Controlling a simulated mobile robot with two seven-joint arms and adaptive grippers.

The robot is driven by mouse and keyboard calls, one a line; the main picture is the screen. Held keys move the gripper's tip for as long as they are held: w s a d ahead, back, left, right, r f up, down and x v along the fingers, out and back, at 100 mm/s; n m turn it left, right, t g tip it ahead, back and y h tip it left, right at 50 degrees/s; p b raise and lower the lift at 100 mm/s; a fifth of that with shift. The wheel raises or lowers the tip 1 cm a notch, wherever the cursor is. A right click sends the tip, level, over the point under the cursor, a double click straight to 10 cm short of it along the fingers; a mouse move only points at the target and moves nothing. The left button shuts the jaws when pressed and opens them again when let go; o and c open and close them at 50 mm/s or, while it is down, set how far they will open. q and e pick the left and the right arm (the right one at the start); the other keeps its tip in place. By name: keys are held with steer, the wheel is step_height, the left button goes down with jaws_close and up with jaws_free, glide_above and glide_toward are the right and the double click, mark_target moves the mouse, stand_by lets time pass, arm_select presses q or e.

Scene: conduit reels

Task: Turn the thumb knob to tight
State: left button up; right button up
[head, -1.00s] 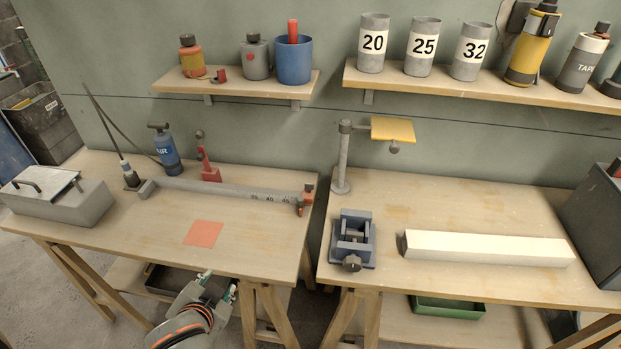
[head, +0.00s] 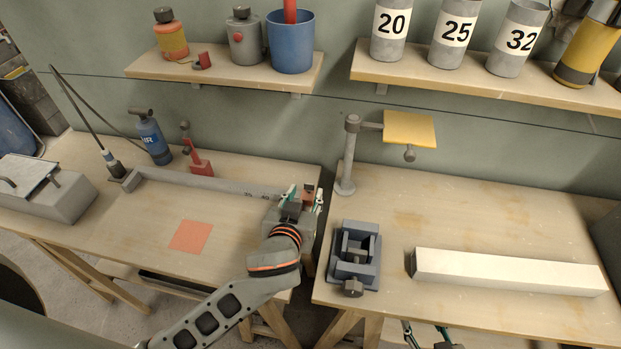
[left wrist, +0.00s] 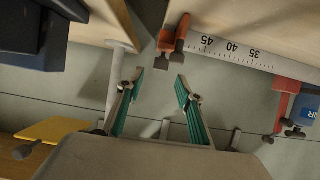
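A grey measuring rail (head: 215,184) lies along the back of the left bench. A red stop (head: 309,189) sits at its right end; the left wrist view shows the red stop (left wrist: 181,30) near the 45 mark, with small brownish knob-like ends (left wrist: 177,57). Which one is the thumb knob, and how tight it is, I cannot tell. My left gripper (head: 304,195) is at the stop; in the left wrist view its green fingers (left wrist: 160,84) are spread and empty, just short of the knob ends. My right gripper (head: 425,333) is at the bottom edge, partly cut off, fingers apart.
A blue-grey vise (head: 355,256) with a dark front knob and a long white bar (head: 510,272) lie on the right bench. A post with a yellow plate (head: 409,128) stands behind the vise. A gap separates the benches. The orange square (head: 191,236) lies flat.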

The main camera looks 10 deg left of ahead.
mark_target(309, 184)
arm_select(q)
steer(key=shift+x, duration=3.05)
jaws_close()
